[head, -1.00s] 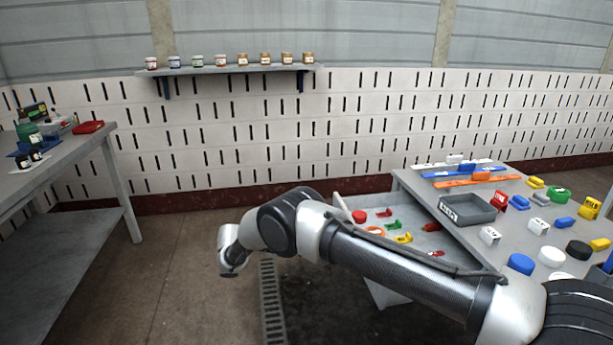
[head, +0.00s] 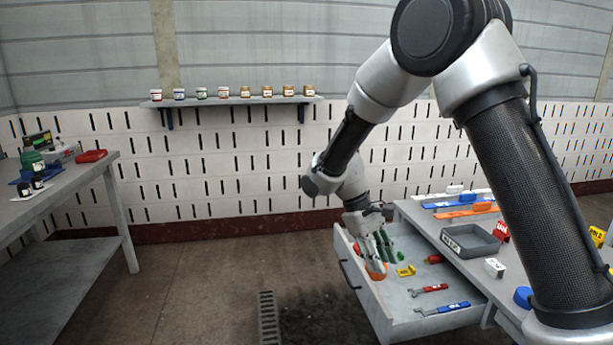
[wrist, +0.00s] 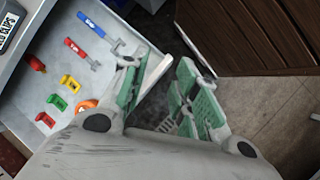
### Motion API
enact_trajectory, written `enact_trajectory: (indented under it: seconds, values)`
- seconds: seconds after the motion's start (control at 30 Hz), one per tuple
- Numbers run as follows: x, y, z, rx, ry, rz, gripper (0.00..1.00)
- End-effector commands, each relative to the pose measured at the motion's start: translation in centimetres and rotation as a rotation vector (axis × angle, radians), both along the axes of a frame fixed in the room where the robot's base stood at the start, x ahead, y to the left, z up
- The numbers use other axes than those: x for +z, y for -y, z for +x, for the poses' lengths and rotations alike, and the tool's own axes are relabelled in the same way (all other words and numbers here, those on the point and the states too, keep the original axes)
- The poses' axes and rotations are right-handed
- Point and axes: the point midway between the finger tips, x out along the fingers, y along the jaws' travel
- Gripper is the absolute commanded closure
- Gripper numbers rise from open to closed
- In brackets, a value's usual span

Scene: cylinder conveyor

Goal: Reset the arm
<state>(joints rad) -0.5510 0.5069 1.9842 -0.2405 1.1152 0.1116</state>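My gripper (head: 376,252) hangs pointing down over the left part of an open grey drawer (head: 410,312) in the head view. My arm bends up at the right and reaches down to the drawer. An orange ring-like piece (head: 375,272) shows just below the fingers; it also shows beside the left finger in the wrist view (wrist: 87,104). Whether the fingers touch anything in the drawer cannot be told.
The drawer also holds a yellow piece (head: 405,271), a red wrench (head: 430,288) and a blue wrench (head: 445,308). A grey tray (head: 470,240) stands on the bench at right. A shelf of jars (head: 240,98) hangs on the wall.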

Motion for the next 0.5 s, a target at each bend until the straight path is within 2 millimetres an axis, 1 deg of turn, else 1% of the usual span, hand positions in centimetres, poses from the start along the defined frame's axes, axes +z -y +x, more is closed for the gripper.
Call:
enact_trajectory:
  seconds: [0.03,0.1,0.17,0.2,0.27,0.3,0.37,0.5]
  values:
    - [2.1,1.5,-1.1,-0.031,0.025,0.046,0.70]
    - [4.4,3.4,-3.0,-0.071,0.060,0.108,0.70]
    - [6.2,5.0,-4.6,-0.104,0.094,0.158,0.70]
    - [7.3,6.0,-5.8,-0.130,0.121,0.190,0.70]
    - [8.8,7.4,-7.6,-0.166,0.161,0.234,0.70]
    - [9.7,8.4,-8.8,-0.191,0.191,0.260,0.70]
    - [10.9,9.7,-10.6,-0.232,0.239,0.298,0.70]
    - [13.1,12.6,-14.9,-0.334,0.361,0.369,0.70]
